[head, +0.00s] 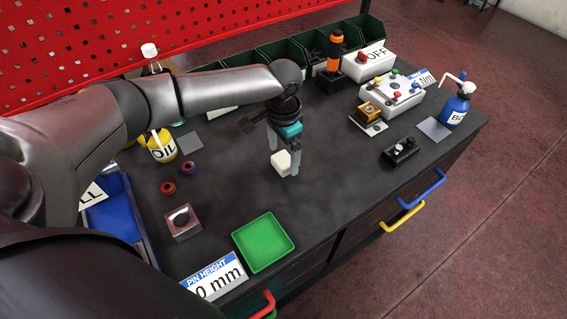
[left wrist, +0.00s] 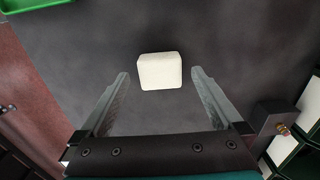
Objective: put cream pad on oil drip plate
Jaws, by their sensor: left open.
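The cream pad (head: 280,161) is a small, pale block with rounded edges near the middle of the dark table. It also shows in the left wrist view (left wrist: 160,71), between and slightly beyond the fingertips. My left gripper (head: 284,163) points down at the pad with its fingers open on either side, and a gap shows on both sides in the left wrist view. A thin grey plate (head: 190,142) lies beside the yellow oil can (head: 161,147), and I take it for the oil drip plate. My right gripper is out of view.
A second grey plate (head: 433,129) lies by the blue bottle (head: 455,110). Red and dark rings (head: 168,187) sit below the oil can. A green tray (head: 263,243) and metal block (head: 182,222) are nearer. Green bins line the back.

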